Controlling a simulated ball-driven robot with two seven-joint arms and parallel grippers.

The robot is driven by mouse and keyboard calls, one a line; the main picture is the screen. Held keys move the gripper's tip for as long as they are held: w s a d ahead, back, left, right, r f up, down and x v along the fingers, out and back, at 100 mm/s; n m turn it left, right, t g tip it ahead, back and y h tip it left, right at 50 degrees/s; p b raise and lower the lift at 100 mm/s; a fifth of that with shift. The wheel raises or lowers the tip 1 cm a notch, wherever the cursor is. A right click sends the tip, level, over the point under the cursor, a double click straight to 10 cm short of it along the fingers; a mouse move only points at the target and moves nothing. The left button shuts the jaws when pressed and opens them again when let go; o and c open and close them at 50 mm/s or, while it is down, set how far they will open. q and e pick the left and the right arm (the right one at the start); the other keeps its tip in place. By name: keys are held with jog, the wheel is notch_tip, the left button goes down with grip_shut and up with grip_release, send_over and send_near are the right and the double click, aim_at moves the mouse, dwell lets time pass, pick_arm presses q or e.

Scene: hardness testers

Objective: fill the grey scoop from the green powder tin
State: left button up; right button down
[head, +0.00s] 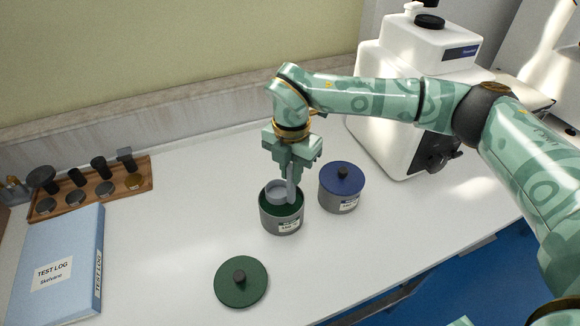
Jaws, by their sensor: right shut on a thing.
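The green powder tin (269,219) stands open on the bench, a grey can with dark green inside its rim. Its green lid (241,294) with a dark knob lies flat on the bench in front of it. My right gripper (291,170) points down over the tin and is shut on the upright handle of the grey scoop (277,192). The scoop's round cup is at the tin's mouth, within the rim. The scoop's underside is hidden, so I cannot tell if it touches the powder. My left gripper is not in view.
A blue-lidded tin (342,187) stands close right of the green one. A white tester (405,105) is behind it. A wooden rack (92,187) with several dark pieces and a blue test log binder (55,265) are at left. The bench between binder and tin is clear.

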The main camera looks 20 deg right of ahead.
aim_at(291, 194)
notch_tip(291, 194, down, 6)
jog(key=b, duration=0.2)
jog(key=shift+f+b, duration=0.2)
jog(key=shift+b, duration=0.2)
jog(key=shift+f, duration=0.85)
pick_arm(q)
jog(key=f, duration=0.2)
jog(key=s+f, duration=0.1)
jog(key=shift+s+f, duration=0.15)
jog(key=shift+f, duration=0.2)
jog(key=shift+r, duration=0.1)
pick_arm(e)
jog(key=shift+r, duration=0.15)
pick_arm(q)
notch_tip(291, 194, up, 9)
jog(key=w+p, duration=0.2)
jog(key=p, duration=0.6)
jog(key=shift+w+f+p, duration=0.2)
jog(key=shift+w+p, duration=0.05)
jog(key=shift+p, duration=0.05)
pick_arm(e)
jog(key=shift+r, duration=5.65)
